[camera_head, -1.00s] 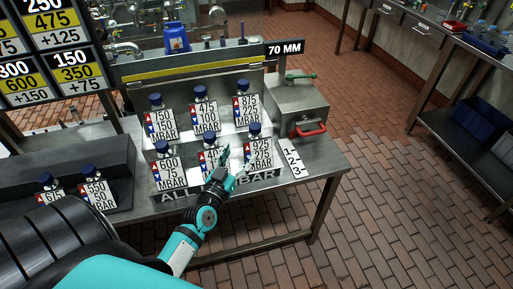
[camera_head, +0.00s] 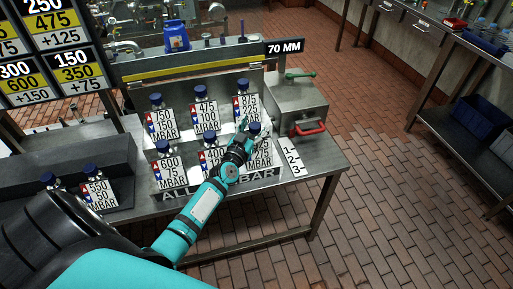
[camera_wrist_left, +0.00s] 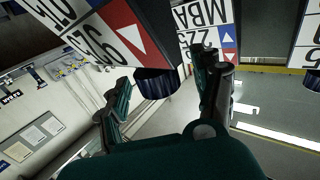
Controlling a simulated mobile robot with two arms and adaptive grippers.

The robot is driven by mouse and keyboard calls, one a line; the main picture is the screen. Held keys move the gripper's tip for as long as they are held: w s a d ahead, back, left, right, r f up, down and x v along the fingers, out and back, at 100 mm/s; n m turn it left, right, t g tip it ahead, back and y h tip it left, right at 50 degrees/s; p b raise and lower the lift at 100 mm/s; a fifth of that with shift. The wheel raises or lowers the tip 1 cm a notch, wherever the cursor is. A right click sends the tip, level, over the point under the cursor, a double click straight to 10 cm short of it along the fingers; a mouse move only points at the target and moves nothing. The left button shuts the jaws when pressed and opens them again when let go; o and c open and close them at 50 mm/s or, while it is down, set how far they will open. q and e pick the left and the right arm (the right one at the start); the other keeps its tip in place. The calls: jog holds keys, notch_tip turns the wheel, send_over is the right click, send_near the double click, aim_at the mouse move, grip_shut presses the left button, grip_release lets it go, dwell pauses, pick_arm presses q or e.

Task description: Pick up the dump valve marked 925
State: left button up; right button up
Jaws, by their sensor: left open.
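The dump valve marked 925 has a dark blue cap (camera_head: 255,128) and a white label (camera_head: 264,153). It stands at the front right of the valve group, its label partly hidden by my left arm. My left gripper (camera_head: 244,127) is open at the cap's left side in the head view. In the left wrist view, a ribbed dark blue cap (camera_wrist_left: 157,84) shows between the spread fingers of my left gripper (camera_wrist_left: 165,72), with a large label (camera_wrist_left: 95,32) beside it. I cannot tell whether the fingers touch the cap. My right gripper is not in view.
Neighbouring valves marked 875 (camera_head: 246,107), 475 (camera_head: 206,115) and 600 (camera_head: 171,170) stand close by. A steel box with a red handle (camera_head: 308,129) is to the right. A 1-2-3 plate (camera_head: 292,160) lies on the steel table (camera_head: 325,165). The floor at right is clear.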

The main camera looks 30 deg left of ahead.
pick_arm(q)
jog(key=shift+r, duration=0.1)
jog(key=shift+c, duration=0.7)
grip_shut()
